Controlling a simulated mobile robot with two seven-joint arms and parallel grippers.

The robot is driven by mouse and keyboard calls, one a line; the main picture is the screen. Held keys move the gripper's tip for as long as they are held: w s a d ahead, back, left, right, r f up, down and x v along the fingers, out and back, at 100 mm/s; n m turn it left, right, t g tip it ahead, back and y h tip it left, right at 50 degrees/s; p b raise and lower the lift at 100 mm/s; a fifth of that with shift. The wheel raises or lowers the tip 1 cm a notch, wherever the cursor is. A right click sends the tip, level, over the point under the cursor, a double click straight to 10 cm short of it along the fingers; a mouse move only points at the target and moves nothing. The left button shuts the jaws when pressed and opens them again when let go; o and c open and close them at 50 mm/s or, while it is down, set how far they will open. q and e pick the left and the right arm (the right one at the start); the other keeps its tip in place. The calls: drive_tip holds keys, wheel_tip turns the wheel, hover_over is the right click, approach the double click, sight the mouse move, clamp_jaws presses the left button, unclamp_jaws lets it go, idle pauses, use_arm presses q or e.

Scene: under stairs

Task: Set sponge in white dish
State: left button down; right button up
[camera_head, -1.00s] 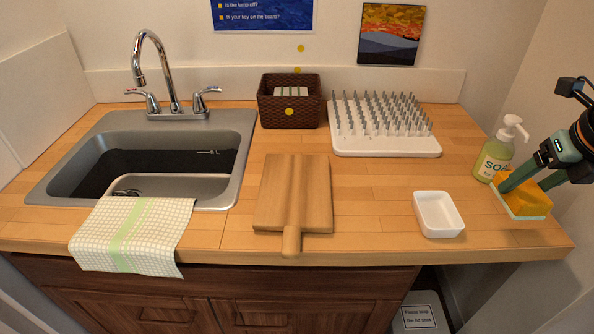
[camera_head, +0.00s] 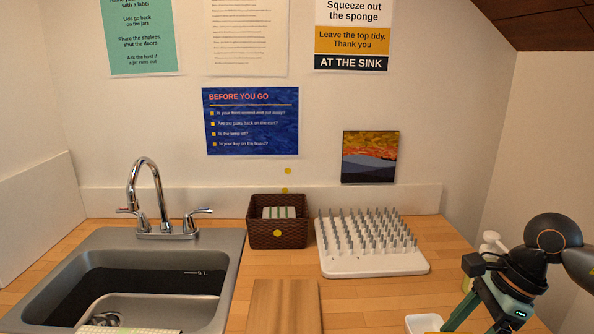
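The white dish (camera_head: 423,323) is at the bottom edge, right of centre, with only its back part in view. My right gripper (camera_head: 484,318) comes in from the right, and its green fingers run down out of the picture just right of the dish. A thin yellow strip of the sponge (camera_head: 455,332) shows at the bottom edge by the fingers, in front of the dish. The fingertips and most of the sponge are cut off. The sponge has travelled with the gripper, which is shut on it. My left gripper is out of view.
A soap bottle (camera_head: 490,245) stands partly hidden behind my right arm. A white spiked rack (camera_head: 372,263), a brown basket (camera_head: 277,236), a wooden board (camera_head: 283,308) and the sink (camera_head: 223,270) fill the back and left. Bare counter lies between rack and dish.

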drive_tip(key=s+a+f+n+g+h+p, duration=0.1)
drive_tip(key=a+n, duration=0.3)
drive_tip(key=n, duration=0.6)
drive_tip(key=s+a+f+n+g+h+p, duration=0.1)
drive_tip(key=s+a+n+g+h+p, duration=0.1)
drive_tip(key=n, duration=0.7)
drive_tip(key=shift+s+a+n+g+h, duration=0.4)
drive_tip(key=shift+s+a+g+h, duration=0.4)
drive_tip(key=shift+s+a+g, duration=0.3)
drive_tip(key=shift+w, duration=0.15)
